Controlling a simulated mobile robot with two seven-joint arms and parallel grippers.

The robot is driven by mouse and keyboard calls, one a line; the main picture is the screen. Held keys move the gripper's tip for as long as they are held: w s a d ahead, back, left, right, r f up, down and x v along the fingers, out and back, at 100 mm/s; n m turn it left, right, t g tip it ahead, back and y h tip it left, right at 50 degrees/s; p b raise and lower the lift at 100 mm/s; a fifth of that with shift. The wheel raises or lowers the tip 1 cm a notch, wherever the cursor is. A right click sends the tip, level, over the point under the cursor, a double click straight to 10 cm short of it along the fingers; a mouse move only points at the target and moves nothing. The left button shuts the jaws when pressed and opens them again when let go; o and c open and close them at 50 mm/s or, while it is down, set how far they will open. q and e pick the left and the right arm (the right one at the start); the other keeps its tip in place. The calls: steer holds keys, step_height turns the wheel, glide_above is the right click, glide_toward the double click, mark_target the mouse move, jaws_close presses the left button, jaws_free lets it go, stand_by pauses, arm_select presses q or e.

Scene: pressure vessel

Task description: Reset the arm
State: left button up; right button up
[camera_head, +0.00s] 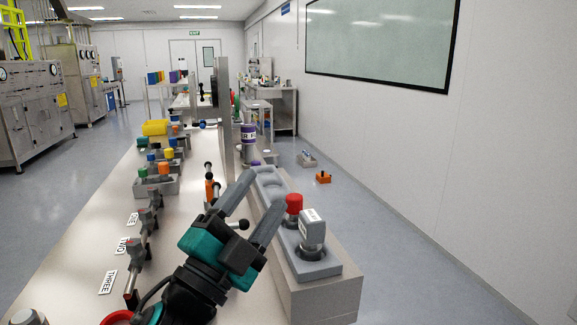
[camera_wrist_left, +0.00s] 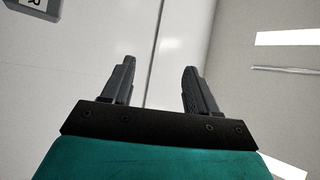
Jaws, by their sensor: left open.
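My left gripper (camera_head: 262,198) shows in the head view, coming up from the lower middle on a black and teal arm. Its two grey fingers are spread apart with nothing between them, and it is above the bench's right side. In the left wrist view the fingers (camera_wrist_left: 158,85) are also apart and empty, with a pale wall and ceiling lights beyond. My right gripper is not in either view.
The long bench (camera_head: 80,240) carries pipes with valves and a row of small trays (camera_head: 155,187) with coloured caps. A grey holder (camera_head: 316,266) with a red-capped item (camera_head: 293,205) and a silver cylinder (camera_head: 312,232) stands just right of my gripper. The floor at right is mostly clear.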

arm_select(q)
steer(key=s+a+f+n+g+y, duration=0.25)
steer(key=a+f+n+y, duration=0.4)
steer(key=f, duration=0.35)
steer(key=s+a+f+n+g+y, duration=0.1)
steer(key=a+f+n+g+y, duration=0.2)
steer(key=a+f+n+y, duration=0.55)
steer(key=s+a+f+n+g+h, duration=0.1)
steer(key=s+f+g, duration=0.5)
steer(key=s+f, duration=0.3)
steer(key=s+f+n+g+h, duration=0.15)
steer(key=s+f+g, duration=0.4)
steer(key=s, duration=0.55)
steer(key=w+d+f+t+h, duration=0.1)
steer(key=w+d+f+t, duration=0.1)
steer(key=w+f+t, duration=0.5)
step_height(320, 180, down, 2)
steer(key=shift+d+f+t, duration=0.2)
steer(key=shift+d+t, duration=0.1)
steer(key=shift+d, duration=0.05)
